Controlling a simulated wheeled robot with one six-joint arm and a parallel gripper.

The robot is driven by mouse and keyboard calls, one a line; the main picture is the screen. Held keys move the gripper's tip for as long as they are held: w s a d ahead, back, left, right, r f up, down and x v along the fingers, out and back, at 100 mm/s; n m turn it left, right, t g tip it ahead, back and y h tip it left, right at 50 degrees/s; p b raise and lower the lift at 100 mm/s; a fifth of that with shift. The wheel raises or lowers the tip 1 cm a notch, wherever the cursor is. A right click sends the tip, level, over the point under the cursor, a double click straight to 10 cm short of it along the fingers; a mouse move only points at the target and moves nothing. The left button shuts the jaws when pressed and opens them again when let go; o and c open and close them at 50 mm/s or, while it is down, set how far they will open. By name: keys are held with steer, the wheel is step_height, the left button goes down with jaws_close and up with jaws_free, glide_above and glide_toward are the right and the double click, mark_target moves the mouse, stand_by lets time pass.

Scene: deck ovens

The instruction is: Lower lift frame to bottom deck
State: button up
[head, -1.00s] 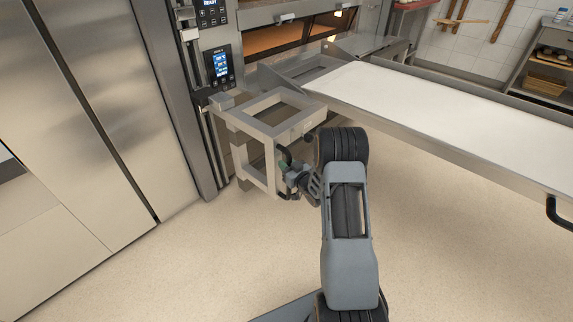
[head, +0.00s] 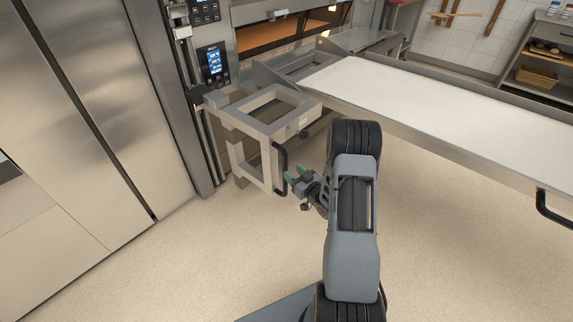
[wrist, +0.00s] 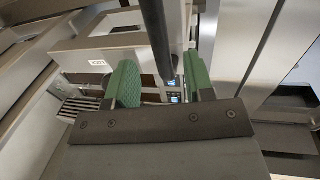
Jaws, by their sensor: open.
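The lift frame (head: 262,118), a pale grey square metal frame, stands at the oven front in the head view, beside the vertical rail at its left. A black bar handle (head: 280,168) is on its near right side. My gripper (head: 292,178) is open and empty, just right of the handle and apart from it in the head view. In the wrist view, the green-padded fingers (wrist: 163,85) are spread, and the dark handle bar (wrist: 157,38) runs down between and beyond them. The frame also shows there with a small label (wrist: 97,63).
A long loader table with a white belt (head: 430,110) extends right from the oven. The lit oven opening (head: 285,35) is behind the frame. A steel cabinet (head: 90,120) stands at left. The floor (head: 200,260) in front is clear.

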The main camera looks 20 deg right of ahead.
steer(key=v, duration=0.6)
steer(key=shift+p, duration=0.35)
